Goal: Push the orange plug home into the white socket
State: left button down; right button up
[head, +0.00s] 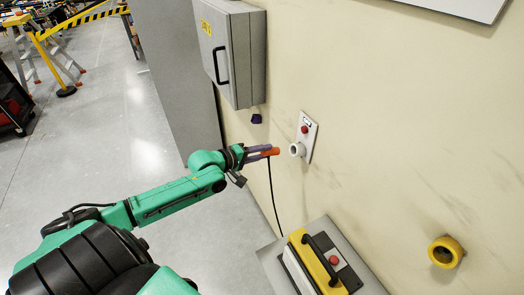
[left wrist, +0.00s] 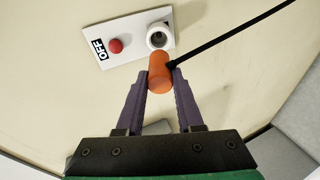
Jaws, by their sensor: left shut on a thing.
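The orange plug (head: 271,152) is a short cylinder with a black cable hanging from it. My left gripper (head: 262,152) is shut on it, and its purple fingers (left wrist: 159,88) hold the plug on both sides. The plug also shows in the left wrist view (left wrist: 159,73), with its front end toward the white socket (left wrist: 158,37). The socket (head: 297,150) is a round white collar sticking out from a white wall plate (head: 311,136). The plug is outside the socket, with a small gap between them in the head view. My right gripper is not in view.
The plate carries a red button (head: 304,129) and an OFF label (left wrist: 99,49). A grey cabinet (head: 240,60) hangs above left. A yellow and black device (head: 318,264) sits on a grey surface below. A yellow ring (head: 446,251) is on the wall at right.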

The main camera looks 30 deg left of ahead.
aim_at(276, 151)
pick_arm(q)
jog(key=b+x, duration=0.1)
jog(key=x, duration=0.1)
jog(key=b+x, duration=0.1)
jog(key=x, duration=0.2)
jog(key=shift+s+d+f+b, duration=0.15)
jog(key=shift+s+d+b, duration=0.05)
jog(key=shift+d+b, duration=0.2)
jog(key=shift+w+d, duration=0.1)
jog(key=shift+w, duration=0.1)
jog(key=shift+p, duration=0.3)
dwell(0.4)
jog(key=shift+p, duration=0.4)
